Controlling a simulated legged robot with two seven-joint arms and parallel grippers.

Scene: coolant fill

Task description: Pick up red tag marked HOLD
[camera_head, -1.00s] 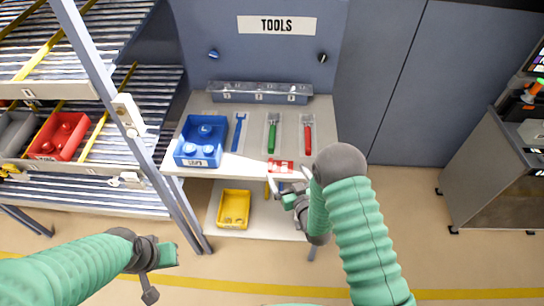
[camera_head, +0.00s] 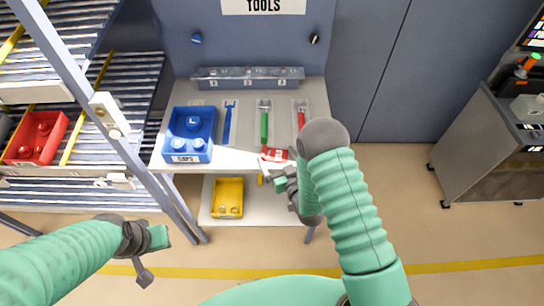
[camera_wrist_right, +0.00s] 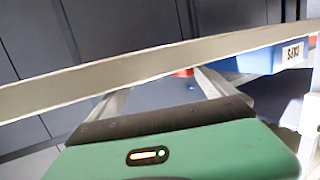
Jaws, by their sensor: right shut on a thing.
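The red tag (camera_head: 275,154) with white marking lies at the front edge of the tool shelf, in front of the green and red tools. Its lettering is too small to read. My right gripper (camera_head: 266,172) is at that edge, shut on the tag's near side. In the right wrist view the fingers (camera_wrist_right: 160,88) pass behind the shelf's pale edge, which hides the grip. Only a sliver of the red tag (camera_wrist_right: 183,72) shows there. My left gripper (camera_head: 150,257) hangs low at the left, away from the shelf; its jaw opening is unclear.
The tool shelf (camera_head: 235,160) holds a blue bin (camera_head: 190,134), a blue tool (camera_head: 229,122), a green tool (camera_head: 264,126) and a red tool (camera_head: 301,117). A yellow bin (camera_head: 228,198) is below. A rack post (camera_head: 125,150) stands left.

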